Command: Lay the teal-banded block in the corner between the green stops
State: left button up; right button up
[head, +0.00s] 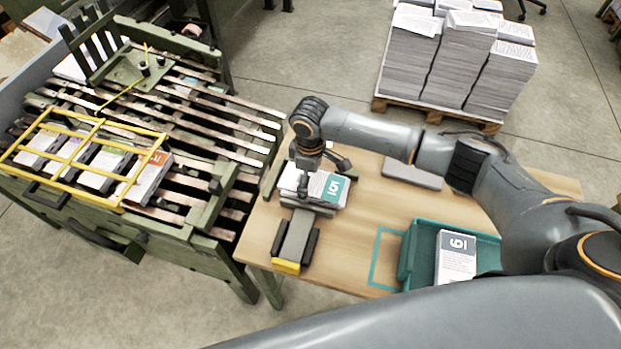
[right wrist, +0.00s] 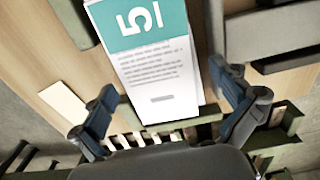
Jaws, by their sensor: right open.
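The teal-banded block (head: 332,188), a white printed stack marked 5, lies flat on the wooden table. Its teal band faces right in the head view. In the right wrist view the block (right wrist: 150,60) has its band at the top. A green stop (head: 272,180) runs along the table's left edge, near the block's plain end; another low bar (head: 318,209) lies along its front side. Exact contact with the stops cannot be told. My right gripper (right wrist: 165,105) is open over the plain end, one finger on each side, with gaps showing. My left gripper is out of view.
A grey tool with a yellow end (head: 293,245) lies in front of the block. A teal tray (head: 410,258) holds a block marked 6 (head: 456,257). A grey slab (head: 412,174) lies behind. The slatted green bench (head: 190,205) stands left. Table between block and tray is mostly clear.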

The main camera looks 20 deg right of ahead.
notch_tip(320, 180, up, 12)
dwell(0.4)
jog(key=shift+f, duration=0.2)
